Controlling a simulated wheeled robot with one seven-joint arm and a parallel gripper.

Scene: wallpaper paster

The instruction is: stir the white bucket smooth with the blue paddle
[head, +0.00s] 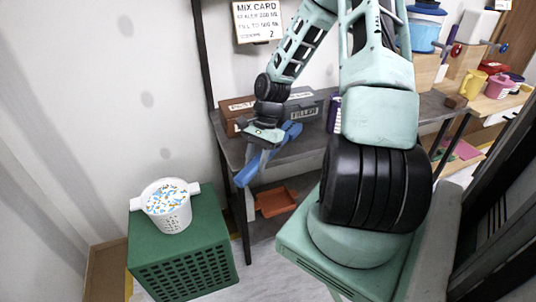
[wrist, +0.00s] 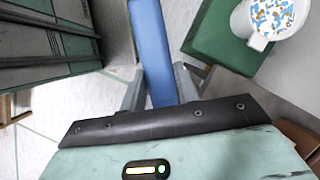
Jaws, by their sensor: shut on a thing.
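The white bucket (head: 172,218) stands on a green perforated crate at the left in the head view. Its top shows a white surface dotted with blue and orange bits. It also shows at the top right of the wrist view (wrist: 262,40). My gripper (head: 262,143) is shut on the blue paddle (head: 248,172), which slants down and left from the jaws, over the edge of the grey table. In the wrist view the paddle (wrist: 152,50) extends away between the fingers (wrist: 160,88). The paddle is apart from the bucket, to its right and higher.
The green crate (head: 190,272) stands on the floor left of the grey table (head: 300,150). A brown box (head: 236,112) and a grey filler box (head: 305,104) sit on the table. An orange tray (head: 276,202) lies below. A mix card (head: 257,20) hangs on the wall.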

